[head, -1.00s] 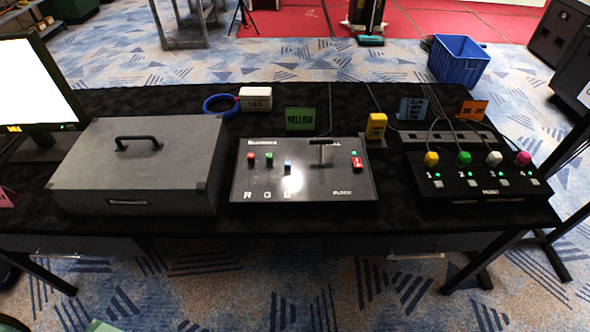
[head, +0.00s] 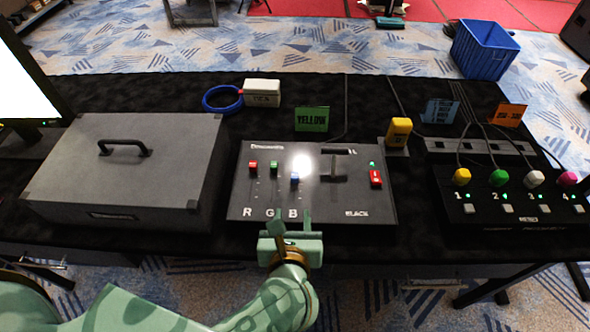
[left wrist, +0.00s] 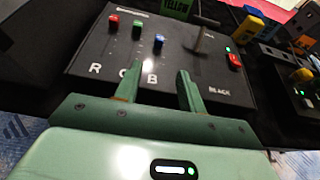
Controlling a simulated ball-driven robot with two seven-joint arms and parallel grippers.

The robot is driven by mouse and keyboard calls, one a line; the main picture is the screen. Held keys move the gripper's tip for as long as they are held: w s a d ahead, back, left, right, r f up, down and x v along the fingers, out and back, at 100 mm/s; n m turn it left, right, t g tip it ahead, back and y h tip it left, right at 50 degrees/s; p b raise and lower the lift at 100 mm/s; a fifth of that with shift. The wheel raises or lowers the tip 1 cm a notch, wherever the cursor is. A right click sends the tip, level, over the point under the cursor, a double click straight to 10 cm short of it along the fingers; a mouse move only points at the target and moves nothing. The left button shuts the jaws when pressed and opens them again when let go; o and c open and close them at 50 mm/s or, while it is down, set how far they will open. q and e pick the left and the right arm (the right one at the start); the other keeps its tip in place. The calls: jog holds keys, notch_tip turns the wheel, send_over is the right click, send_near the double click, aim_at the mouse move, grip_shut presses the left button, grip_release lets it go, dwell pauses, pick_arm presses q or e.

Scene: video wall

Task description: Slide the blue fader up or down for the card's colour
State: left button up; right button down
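The blue fader (head: 295,179) sits on the black mixer panel (head: 330,215), right of the red fader (head: 253,164) and the green fader (head: 276,165) and a little lower than both. In the left wrist view the blue fader (left wrist: 158,41) lies beyond my fingertips. The card (head: 312,120) behind the panel is green and reads YELLOW. My left gripper (head: 291,215) is open and empty at the panel's front edge, by the G and B letters, apart from the blue fader. My right gripper is not in view.
A T-shaped lever (head: 336,165) and a red switch (head: 375,178) are on the panel's right. A grey case (head: 130,165) stands to the left. A button box (head: 520,212) with coloured knobs stands to the right. A yellow block (head: 398,131) is behind.

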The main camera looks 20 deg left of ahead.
pick_arm(q)
jog(key=b, duration=0.1)
send_near(295, 177)
jog(key=b+x, duration=0.2)
jog(key=x, duration=0.6)
jog(key=shift+f, duration=0.1)
jog(key=shift+w+a+f+b, duration=0.15)
jog(key=shift+w+a+b, duration=0.15)
jog(key=shift+w, duration=0.25)
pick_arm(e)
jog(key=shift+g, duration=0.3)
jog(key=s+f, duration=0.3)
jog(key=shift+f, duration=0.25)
pick_arm(q)
jog(key=shift+s+d, duration=0.1)
grip_shut()
